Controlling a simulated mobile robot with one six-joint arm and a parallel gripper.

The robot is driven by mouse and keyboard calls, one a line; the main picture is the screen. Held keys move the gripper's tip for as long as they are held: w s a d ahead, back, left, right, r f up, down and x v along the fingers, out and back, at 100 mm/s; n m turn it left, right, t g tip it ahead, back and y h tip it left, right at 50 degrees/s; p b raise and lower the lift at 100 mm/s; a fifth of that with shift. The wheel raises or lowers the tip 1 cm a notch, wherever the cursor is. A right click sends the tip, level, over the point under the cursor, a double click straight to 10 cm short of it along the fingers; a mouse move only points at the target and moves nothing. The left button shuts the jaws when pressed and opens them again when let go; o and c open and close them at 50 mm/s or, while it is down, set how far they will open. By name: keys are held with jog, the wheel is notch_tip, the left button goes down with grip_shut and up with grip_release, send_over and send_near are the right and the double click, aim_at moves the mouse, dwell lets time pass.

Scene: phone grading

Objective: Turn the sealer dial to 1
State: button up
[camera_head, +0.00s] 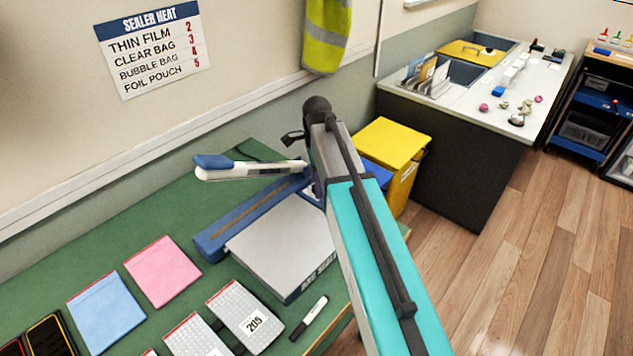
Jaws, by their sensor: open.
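The sealer (222,234) stands on the green bench, a long blue body with a brown sealing strip. Its white lever (250,171) with a blue end is raised above the body. My arm crosses in front of the sealer's right end. The dial cannot be made out; it may be hidden behind my arm. My gripper (292,138) shows only in part, as small dark parts left of the arm's end. It looks open, and I see nothing held. It appears above the lever's right end in the picture; I cannot tell the distance between them.
A wall chart (150,47) lists sealer heat settings. A grey box (283,245), a marker (308,318), pink (162,271) and blue (106,312) pouches and bubble bags (244,316) lie on the bench (150,215). A yellow bin (393,148) stands beyond; wood floor is clear at right.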

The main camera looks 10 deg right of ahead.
jog(key=shift+c, duration=0.3)
jog(key=c, duration=1)
jog(key=shift+n, duration=0.4)
jog(key=n, duration=0.2)
jog(key=shift+n, duration=0.4)
jog(key=n+p, duration=0.1)
jog(key=n, duration=1.6)
jog(key=shift+p, duration=0.35)
